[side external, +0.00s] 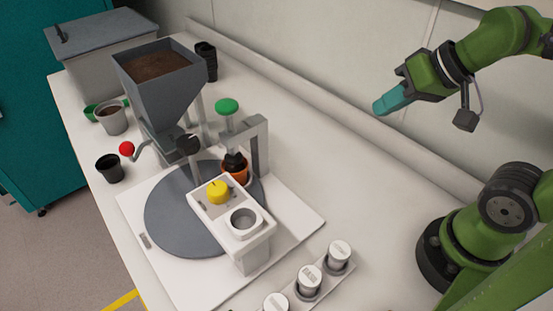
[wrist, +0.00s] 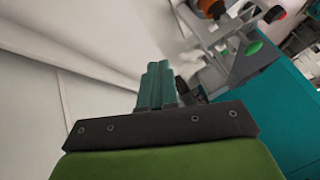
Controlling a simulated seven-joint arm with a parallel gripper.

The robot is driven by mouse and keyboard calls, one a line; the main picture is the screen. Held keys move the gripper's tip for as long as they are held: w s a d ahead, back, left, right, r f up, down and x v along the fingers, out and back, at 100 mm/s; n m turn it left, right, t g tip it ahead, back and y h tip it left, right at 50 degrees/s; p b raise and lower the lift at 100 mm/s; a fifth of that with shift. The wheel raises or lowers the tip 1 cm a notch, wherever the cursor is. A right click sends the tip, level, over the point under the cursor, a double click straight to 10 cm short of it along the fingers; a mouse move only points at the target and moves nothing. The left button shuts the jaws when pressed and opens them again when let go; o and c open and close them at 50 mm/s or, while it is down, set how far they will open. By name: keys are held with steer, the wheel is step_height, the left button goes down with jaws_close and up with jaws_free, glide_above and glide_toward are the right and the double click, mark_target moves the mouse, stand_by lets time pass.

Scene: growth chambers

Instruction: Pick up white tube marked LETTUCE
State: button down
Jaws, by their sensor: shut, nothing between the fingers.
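Several white tubes stand in a rack (side external: 325,285) at the front of the bench in the side external view. Three lids show there: one at the right (side external: 339,250), one in the middle (side external: 309,276) and one at the bottom edge (side external: 275,302). Their markings are too small to read, so I cannot tell which says LETTUCE. My gripper (side external: 378,107) is raised high above the bench at the upper right, well apart from the tubes. Its teal fingers are shut and empty; they also show together in the wrist view (wrist: 157,66). No tube is clear in the wrist view.
A white station with a grey turntable (side external: 165,218), a yellow knob (side external: 217,191) and an orange pot (side external: 236,172) stands left of the rack. A soil hopper (side external: 160,80) rises behind it. Cups stand at the left edge. The bench below my gripper is clear.

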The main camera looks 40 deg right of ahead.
steer(key=c, duration=1.8)
jaws_free()
steer(key=o, duration=1.3)
steer(key=n+g+h, duration=0.2)
steer(key=g, duration=0.7)
glide_above(340, 249)
steer(key=w, duration=0.2)
step_height(340, 249, down, 5)
steer(key=f, duration=0.5)
steer(key=s+f, duration=0.1)
steer(key=f, duration=0.5)
steer(key=s+f, duration=0.1)
steer(key=f, duration=0.4)
steer(key=shift+f, duration=0.15)
